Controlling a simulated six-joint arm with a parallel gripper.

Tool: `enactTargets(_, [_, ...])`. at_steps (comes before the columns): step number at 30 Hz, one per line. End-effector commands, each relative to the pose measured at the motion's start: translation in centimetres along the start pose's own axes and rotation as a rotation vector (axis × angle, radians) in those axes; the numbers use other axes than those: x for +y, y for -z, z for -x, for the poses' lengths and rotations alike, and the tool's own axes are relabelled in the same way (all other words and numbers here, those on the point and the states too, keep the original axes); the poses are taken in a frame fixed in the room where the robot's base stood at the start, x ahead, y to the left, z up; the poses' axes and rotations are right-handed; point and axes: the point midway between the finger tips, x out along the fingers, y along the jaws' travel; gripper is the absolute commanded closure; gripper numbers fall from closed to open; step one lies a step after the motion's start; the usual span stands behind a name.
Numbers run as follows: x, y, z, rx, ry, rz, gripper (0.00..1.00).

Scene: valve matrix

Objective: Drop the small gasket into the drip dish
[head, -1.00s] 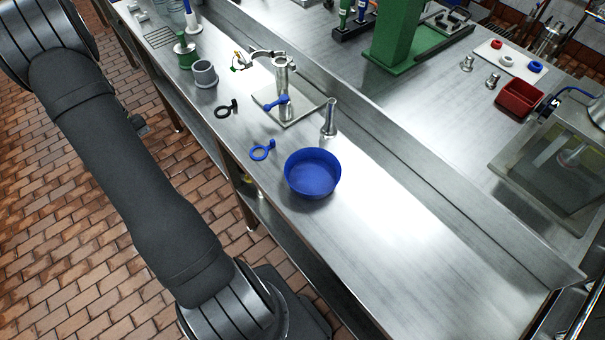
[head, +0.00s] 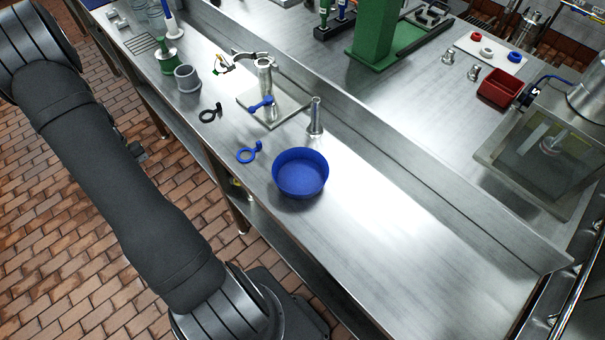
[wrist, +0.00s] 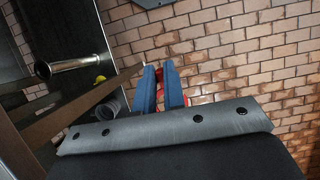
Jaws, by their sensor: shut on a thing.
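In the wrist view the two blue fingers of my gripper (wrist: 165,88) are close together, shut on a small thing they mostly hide. Some red shows between and beside the fingers; I cannot make out the gasket's shape. Brick floor lies beyond the fingertips. My gripper is outside the head view. A round, open blue dish (head: 300,184) stands on the steel bench (head: 385,230) in the head view and looks empty.
A blue ring tool (head: 247,155), a black ring tool (head: 209,115), a grey cup (head: 187,79) and a metal post (head: 315,118) stand near the dish. A red bin (head: 499,90) and a white plate with rings (head: 463,43) are at right. Bench right of the dish is clear.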

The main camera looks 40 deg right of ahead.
Motion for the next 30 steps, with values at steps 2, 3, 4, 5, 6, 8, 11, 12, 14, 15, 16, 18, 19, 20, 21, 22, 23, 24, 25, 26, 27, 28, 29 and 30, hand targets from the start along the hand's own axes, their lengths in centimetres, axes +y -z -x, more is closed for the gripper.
enactTargets(2, [0.0, 0.0, 0.0, 0.0, 0.0, 0.0, 1.0])
enactTargets(3, [0.0, 0.0, 0.0, 0.0, 0.0, 0.0, 1.0])
enactTargets(4, [0.0, 0.0, 0.0, 0.0, 0.0, 0.0, 1.0])
enactTargets(5, [0.1, 0.0, 0.1, 0.0, 0.0, 0.0, 1.0])
enactTargets(6, [0.3, -0.1, 0.1, 0.001, 0.001, -0.002, 1.0])
enactTargets(8, [1.0, -0.4, 0.4, 0.002, 0.003, -0.005, 1.0])
enactTargets(11, [3.2, -1.5, 1.2, 0.004, 0.008, -0.017, 1.0])
enactTargets(12, [4.5, -2.1, 1.7, 0.006, 0.011, -0.023, 1.0])
enactTargets(14, [6.7, -3.5, 2.4, 0.007, 0.015, -0.033, 1.0])
enactTargets(15, [8.2, -4.5, 2.9, 0.008, 0.018, -0.041, 1.0])
enactTargets(16, [9.4, -5.3, 3.2, 0.008, 0.021, -0.047, 1.0])
enactTargets(18, [12.0, -7.3, 4.0, 0.009, 0.025, -0.059, 1.0])
enactTargets(19, [13.0, -8.2, 4.2, 0.009, 0.027, -0.064, 1.0])
enactTargets(20, [14.0, -9.2, 4.5, 0.009, 0.03, -0.07, 1.0])
enactTargets(21, [15.3, -10.4, 4.7, 0.007, 0.032, -0.076, 1.0])
enactTargets(22, [16.2, -11.3, 4.9, 0.007, 0.034, -0.082, 1.0])
enactTargets(23, [17.0, -12.2, 5.0, 0.006, 0.036, -0.086, 1.0])
enactTargets(24, [18.2, -13.2, 5.2, 0.01, 0.035, -0.082, 1.0])
enactTargets(25, [19.2, -13.9, 5.3, 0.013, 0.034, -0.079, 1.0])
enactTargets(26, [20.1, -14.8, 5.4, 0.015, 0.033, -0.076, 1.0])
enactTargets(27, [21.2, -15.8, 5.5, 0.018, 0.032, -0.071, 1.0])
enactTargets(28, [22.1, -16.7, 5.6, 0.02, 0.03, -0.068, 1.0])
enactTargets(29, [22.9, -17.6, 5.7, 0.021, 0.028, -0.065, 1.0])
enactTargets(30, [24.0, -18.9, 5.7, 0.024, 0.027, -0.061, 1.0])
